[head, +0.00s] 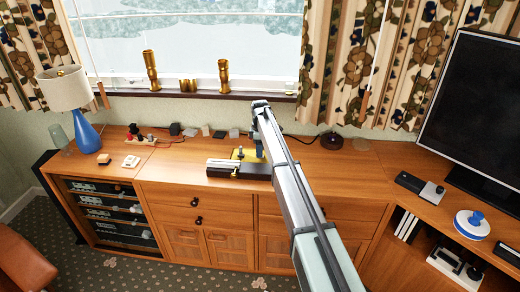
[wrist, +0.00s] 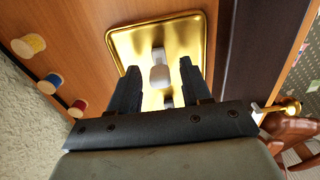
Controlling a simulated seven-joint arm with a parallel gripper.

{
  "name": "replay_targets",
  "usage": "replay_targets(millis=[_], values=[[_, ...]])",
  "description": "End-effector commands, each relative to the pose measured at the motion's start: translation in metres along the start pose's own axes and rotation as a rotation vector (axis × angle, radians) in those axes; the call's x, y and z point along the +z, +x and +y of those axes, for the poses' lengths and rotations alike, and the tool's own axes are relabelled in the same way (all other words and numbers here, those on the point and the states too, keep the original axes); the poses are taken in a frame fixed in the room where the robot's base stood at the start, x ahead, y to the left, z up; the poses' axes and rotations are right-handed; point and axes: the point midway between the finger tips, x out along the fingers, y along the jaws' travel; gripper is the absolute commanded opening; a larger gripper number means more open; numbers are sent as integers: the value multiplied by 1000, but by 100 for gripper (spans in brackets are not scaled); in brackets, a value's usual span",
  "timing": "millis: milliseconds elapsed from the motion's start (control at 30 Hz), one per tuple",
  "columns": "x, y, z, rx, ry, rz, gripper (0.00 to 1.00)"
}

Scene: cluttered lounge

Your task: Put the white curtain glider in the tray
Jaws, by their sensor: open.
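The gold tray (wrist: 125,45) lies on the wooden cabinet top; its yellow surface also shows in the head view (head: 247,154), partly behind my arm. The white curtain glider (wrist: 160,75) is over the tray's floor in the wrist view, between the fingertips of my gripper (wrist: 158,78). The fingers are open, with a gap on both sides of the glider. A second pale shape above it looks like its reflection in the shiny floor. I cannot tell whether the glider touches the tray. In the head view the glider is not distinguishable.
Yellow (wrist: 28,45), blue (wrist: 49,84) and red (wrist: 78,108) spools stand left of the tray in the wrist view. A long dark item (head: 238,168) lies along the cabinet's front edge. A blue lamp (head: 82,125) stands at the left; a television (head: 475,110) is at the right.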

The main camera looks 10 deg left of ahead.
Motion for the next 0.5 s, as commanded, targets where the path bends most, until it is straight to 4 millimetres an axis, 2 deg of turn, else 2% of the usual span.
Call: replay_targets(millis=[167,267,500], values=[[0,-4,0,1,0,0,48],[0,-14,0,2,0,0,48],[0,-57,0,2,0,0,48]])
